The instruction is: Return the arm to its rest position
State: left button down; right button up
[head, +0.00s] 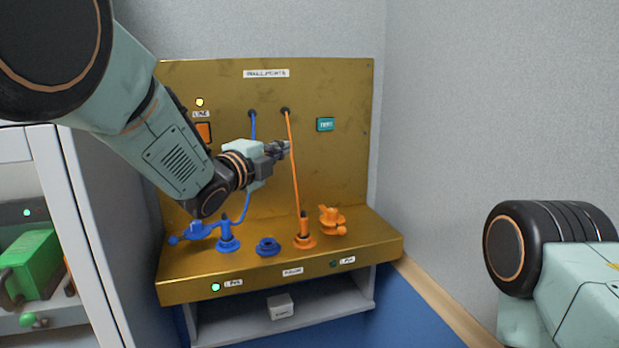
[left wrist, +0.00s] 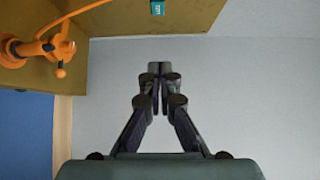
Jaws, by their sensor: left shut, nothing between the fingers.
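My left arm reaches in from the upper left of the head view. Its gripper (head: 285,148) is in front of the gold panel (head: 340,85), next to the orange cable (head: 294,165). In the left wrist view the gripper (left wrist: 159,70) has its fingertips together with nothing between them, against a grey wall. Whether it touches the cable cannot be told. Part of my right arm shows at the right edge of the head view; its gripper is out of sight.
On the gold ledge (head: 375,243) stand a blue fitting (head: 228,238), a blue ring (head: 267,246), an orange fitting (head: 304,234) and an orange clamp (head: 331,219). A teal button (head: 326,124) is on the panel. A cabinet with a green box (head: 33,265) is at left.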

pick_arm(q)
jog(key=s+a+f+n+g+y+b, duration=0.15)
jog(key=s+a+f+n, duration=0.35)
jog(key=f, duration=0.7)
jog(key=s+a+f+n+g+y+b, duration=0.1)
jog(key=s+a+f+n+g+y, duration=0.2)
jog(key=s+f+n, duration=0.6)
jog(key=s+a+f+n+g+y+b, duration=0.1)
jog(key=s+a+f+n+g+y, duration=0.25)
jog(key=f, duration=1.05)
jog(key=s+a+f+n+g+b, duration=0.2)
jog(key=s+f, duration=0.6)
jog(key=s, duration=0.3)
jog(key=s+a+f+n+g+b, duration=0.2)
jog(key=s+f, duration=0.6)
jog(key=s, duration=0.4)
jog(key=s+a+f+n+g+b, duration=0.2)
jog(key=s+f, duration=0.5)
jog(key=s, duration=0.5)
jog(key=shift+f+g+b, duration=0.4)
jog(key=shift+g+b, duration=0.25)
jog(key=shift+g, duration=0.35)
pick_arm(e)
notch_tip(320, 180, down, 10)
jog(key=shift+a+f, duration=0.25)
pick_arm(q)
jog(key=shift+d+n, duration=0.1)
jog(key=shift+n, duration=0.15)
